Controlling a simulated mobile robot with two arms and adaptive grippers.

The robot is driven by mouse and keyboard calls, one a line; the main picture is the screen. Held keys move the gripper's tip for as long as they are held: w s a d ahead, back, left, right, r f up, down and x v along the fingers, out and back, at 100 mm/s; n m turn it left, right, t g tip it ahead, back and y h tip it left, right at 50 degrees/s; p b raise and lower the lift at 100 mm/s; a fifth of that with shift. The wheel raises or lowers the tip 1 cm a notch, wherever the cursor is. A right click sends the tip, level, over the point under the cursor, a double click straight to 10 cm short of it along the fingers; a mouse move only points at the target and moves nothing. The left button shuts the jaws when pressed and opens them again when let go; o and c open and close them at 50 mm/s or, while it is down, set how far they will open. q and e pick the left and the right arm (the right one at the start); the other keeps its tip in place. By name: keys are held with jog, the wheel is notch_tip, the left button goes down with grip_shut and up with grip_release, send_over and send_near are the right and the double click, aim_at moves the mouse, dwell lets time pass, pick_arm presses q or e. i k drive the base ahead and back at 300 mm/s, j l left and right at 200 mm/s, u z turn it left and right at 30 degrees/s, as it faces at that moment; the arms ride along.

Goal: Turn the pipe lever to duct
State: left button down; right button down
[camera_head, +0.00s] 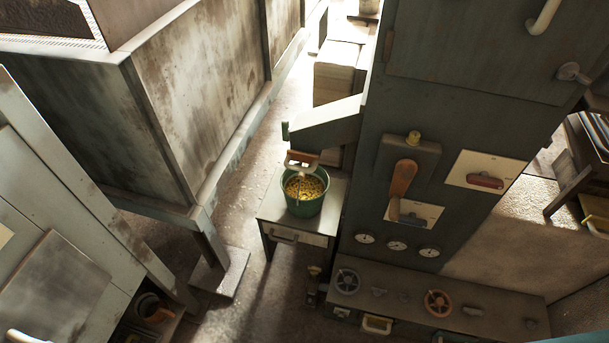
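A lever with an orange-brown handle (403,178) sits on a grey box on the front of the tall dark green machine; it hangs down, slightly tilted. A second, red handle (485,181) lies nearly level on a white plate to its right. I cannot tell from this view which one is the pipe lever. A sloping grey chute (326,127), possibly the duct, sticks out from the machine's left side. Neither of my grippers is in view.
A green bucket (304,206) of yellow pieces stands on a small table (272,208) below the chute. Gauges (397,245) and handwheels (438,303) sit low on the machine. Large worn panels (205,85) fill the left. A strip of floor (262,285) is clear.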

aim_at(411, 219)
jog(key=z, duration=1.05)
